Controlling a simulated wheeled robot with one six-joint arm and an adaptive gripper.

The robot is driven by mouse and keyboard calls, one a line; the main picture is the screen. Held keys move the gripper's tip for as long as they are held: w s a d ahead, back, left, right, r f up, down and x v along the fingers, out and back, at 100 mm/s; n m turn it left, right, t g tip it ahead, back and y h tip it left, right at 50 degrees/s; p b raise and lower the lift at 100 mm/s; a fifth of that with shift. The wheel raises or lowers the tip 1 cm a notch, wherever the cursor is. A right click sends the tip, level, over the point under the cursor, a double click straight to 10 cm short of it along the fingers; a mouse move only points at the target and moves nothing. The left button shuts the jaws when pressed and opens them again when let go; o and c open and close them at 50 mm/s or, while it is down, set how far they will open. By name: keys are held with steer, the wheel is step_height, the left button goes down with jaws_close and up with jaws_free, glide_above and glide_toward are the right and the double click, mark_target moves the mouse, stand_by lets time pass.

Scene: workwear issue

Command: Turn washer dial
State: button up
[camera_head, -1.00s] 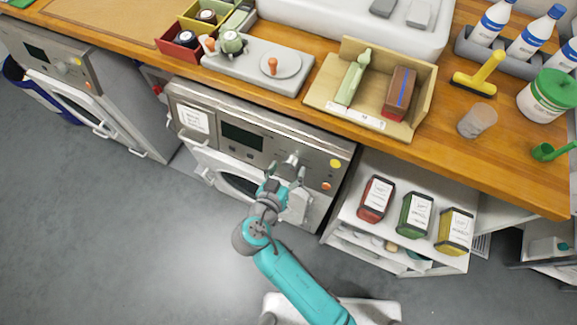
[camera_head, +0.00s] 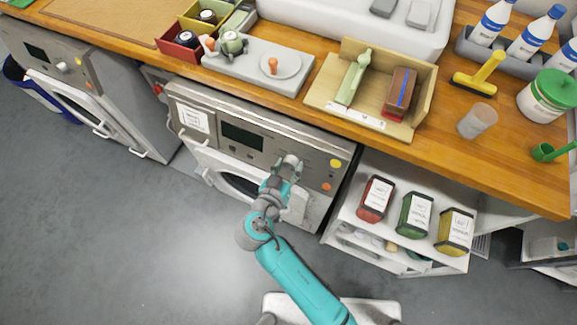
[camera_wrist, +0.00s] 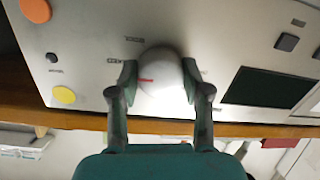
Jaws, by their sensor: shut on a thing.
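The washer (camera_head: 211,110) stands under the wooden counter, with a metal control panel along its top front. Its round white dial (camera_wrist: 161,72) has a red mark that points left in the wrist view. My gripper (camera_wrist: 160,82) is shut on the dial, one finger on each side of it. In the head view my gripper (camera_head: 290,165) reaches the panel to the right of the dark display (camera_head: 242,138) and hides the dial. The display also shows in the wrist view (camera_wrist: 268,87), right of the dial.
On the panel are a yellow button (camera_wrist: 64,95), an orange button (camera_wrist: 36,10) and small dark square buttons (camera_wrist: 287,42). The counter edge (camera_head: 330,118) runs above the washer. A shelf with several labelled containers (camera_head: 414,216) stands to the right. Another washer (camera_head: 90,95) stands left.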

steer(key=shift+n, duration=0.3)
steer(key=n, duration=0.3)
steer(key=shift+n+h, duration=0.3)
steer(key=shift+n, duration=0.1)
steer(key=n, duration=0.4)
steer(key=n+h, duration=0.1)
steer(key=n, duration=0.3)
steer(key=shift+a, duration=0.1)
steer(key=shift+n, duration=2)
steer(key=o, duration=1.2)
